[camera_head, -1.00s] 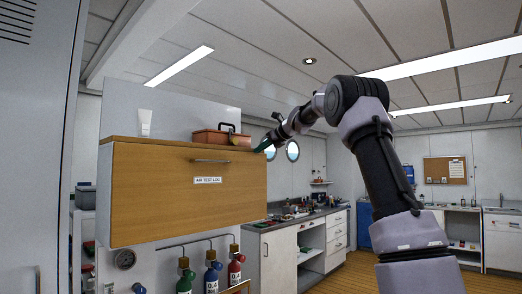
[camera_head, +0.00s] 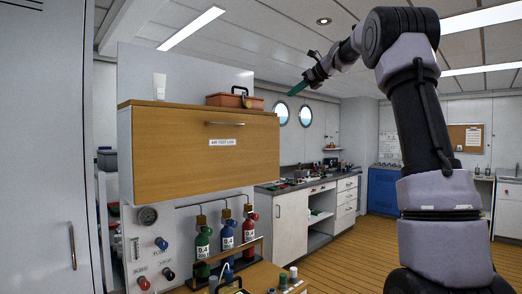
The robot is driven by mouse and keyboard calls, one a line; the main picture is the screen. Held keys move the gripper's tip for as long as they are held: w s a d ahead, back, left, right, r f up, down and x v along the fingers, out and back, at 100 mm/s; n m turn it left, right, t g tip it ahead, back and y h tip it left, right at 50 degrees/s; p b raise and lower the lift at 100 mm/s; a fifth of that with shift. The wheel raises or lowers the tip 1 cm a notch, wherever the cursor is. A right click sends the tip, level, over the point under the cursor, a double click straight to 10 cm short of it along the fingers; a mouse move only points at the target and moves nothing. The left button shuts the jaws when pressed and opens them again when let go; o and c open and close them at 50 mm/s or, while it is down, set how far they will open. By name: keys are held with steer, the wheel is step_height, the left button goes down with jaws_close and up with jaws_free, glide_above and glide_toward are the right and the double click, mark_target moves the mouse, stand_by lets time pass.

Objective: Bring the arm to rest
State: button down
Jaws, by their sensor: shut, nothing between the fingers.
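My gripper (camera_head: 298,88) is at the end of my raised, bent arm, right of the wooden cabinet and in front of the far wall with round windows. Its green fingers point down and left. They are shut and hold nothing. The gripper is apart from the cabinet and from the box on top of it.
A wooden cabinet (camera_head: 200,165) with a flap door carries a white tube (camera_head: 159,86) and a brown box (camera_head: 229,101). Green, blue and red bottles (camera_head: 227,236) stand below it in a rack. A counter (camera_head: 305,187) runs behind. Wooden floor (camera_head: 345,250) shows clear at right.

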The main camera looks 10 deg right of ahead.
steer(key=s+f+n+g+h, duration=0.1)
steer(key=s+f+n+h, duration=0.1)
steer(key=s+f+n, duration=0.6)
steer(key=s+a+f+n+g+h, duration=0.1)
steer(key=s+f+n, duration=0.7)
steer(key=s, duration=1.3)
steer(key=s+f+n+g+h, duration=0.1)
steer(key=s+f+n+h, duration=0.1)
steer(key=s+f+n, duration=0.6)
steer(key=s+f, duration=0.3)
steer(key=s, duration=0.4)
steer(key=shift+a+n+h, duration=0.3)
steer(key=shift+h, duration=0.1)
